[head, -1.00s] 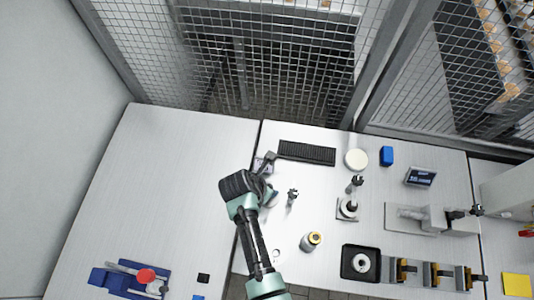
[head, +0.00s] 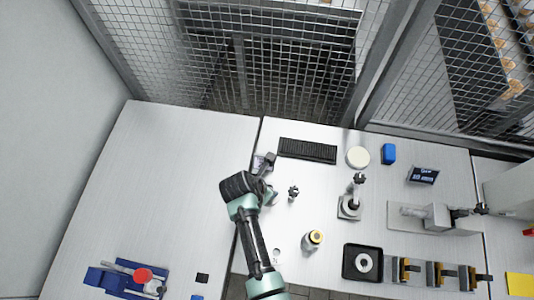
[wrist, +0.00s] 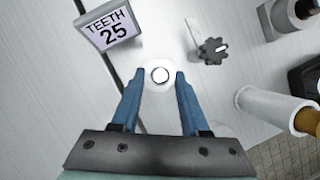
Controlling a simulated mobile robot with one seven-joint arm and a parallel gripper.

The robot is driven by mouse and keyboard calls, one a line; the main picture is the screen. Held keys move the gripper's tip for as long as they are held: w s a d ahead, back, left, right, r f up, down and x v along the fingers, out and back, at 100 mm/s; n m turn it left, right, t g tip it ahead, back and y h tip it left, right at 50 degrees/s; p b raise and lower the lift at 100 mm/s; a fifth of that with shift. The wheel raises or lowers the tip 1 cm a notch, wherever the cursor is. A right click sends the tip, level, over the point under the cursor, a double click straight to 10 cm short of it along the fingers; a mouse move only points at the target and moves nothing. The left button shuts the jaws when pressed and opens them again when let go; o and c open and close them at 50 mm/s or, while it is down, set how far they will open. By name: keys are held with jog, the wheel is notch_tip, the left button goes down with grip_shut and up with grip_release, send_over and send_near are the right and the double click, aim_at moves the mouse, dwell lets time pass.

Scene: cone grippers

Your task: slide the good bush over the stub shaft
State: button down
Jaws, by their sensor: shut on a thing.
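My gripper (wrist: 159,74) has its two blue fingers closed around a pale round bush (wrist: 160,76) with a ring-shaped opening, seen end-on in the wrist view. In the head view the bush is hidden by my dark wrist, above the left part of the bench.
A "TEETH 25" sign (wrist: 108,27) stands close by. A dark toothed piece (wrist: 212,51) is right of my fingers. A yellow-topped cylinder (head: 313,239), a black tray (head: 347,263) with a pale ring, and a grey fixture (head: 435,216) are further right.

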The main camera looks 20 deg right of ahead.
jog(key=shift+f+b, duration=0.65)
jog(key=shift+f, duration=0.35)
jog(key=shift+c, duration=1.6)
grip_release()
jog(key=shift+r, duration=0.1)
jog(key=v, duration=1.3)
